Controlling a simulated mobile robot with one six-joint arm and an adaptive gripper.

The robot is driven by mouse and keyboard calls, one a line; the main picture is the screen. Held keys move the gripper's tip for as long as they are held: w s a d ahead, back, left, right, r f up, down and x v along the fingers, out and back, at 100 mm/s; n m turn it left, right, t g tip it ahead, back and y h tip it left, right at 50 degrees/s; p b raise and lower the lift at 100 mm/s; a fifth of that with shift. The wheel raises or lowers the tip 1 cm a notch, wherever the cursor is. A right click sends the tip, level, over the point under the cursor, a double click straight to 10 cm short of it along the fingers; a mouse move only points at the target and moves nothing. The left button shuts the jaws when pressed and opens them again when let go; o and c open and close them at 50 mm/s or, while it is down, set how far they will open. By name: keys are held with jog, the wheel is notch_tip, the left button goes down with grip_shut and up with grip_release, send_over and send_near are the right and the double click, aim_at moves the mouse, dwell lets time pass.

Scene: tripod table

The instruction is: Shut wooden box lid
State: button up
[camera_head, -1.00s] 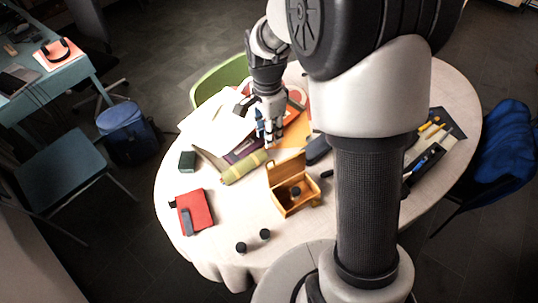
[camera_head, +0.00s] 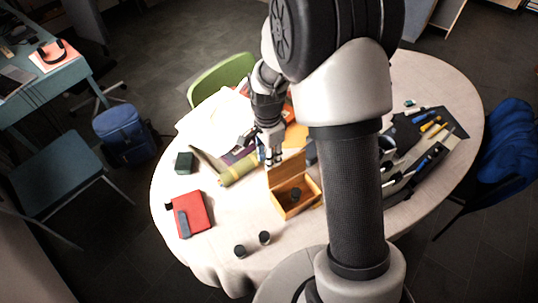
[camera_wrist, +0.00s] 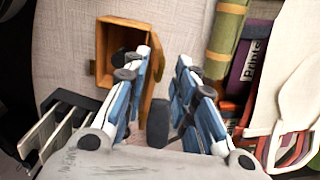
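The wooden box (camera_head: 300,209) stands on the round table with its lid (camera_head: 288,170) raised upright on the far side. A dark round object (camera_head: 295,193) lies inside it. In the wrist view the box (camera_wrist: 103,68) is at the upper left, its lid (camera_wrist: 150,88) partly hidden by my left finger. My gripper (camera_head: 272,161) points down just behind the lid, near its upper left corner. In the wrist view my gripper (camera_wrist: 167,52) has a narrow gap between its fingers and holds nothing. I cannot tell whether a finger touches the lid.
A green and yellow roll (camera_head: 238,170), a red book (camera_head: 191,214) and two dark round pieces (camera_head: 252,244) lie left and in front of the box. My arm hides part of the table right of the box.

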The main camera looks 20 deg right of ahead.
grip_shut()
dwell(0.6)
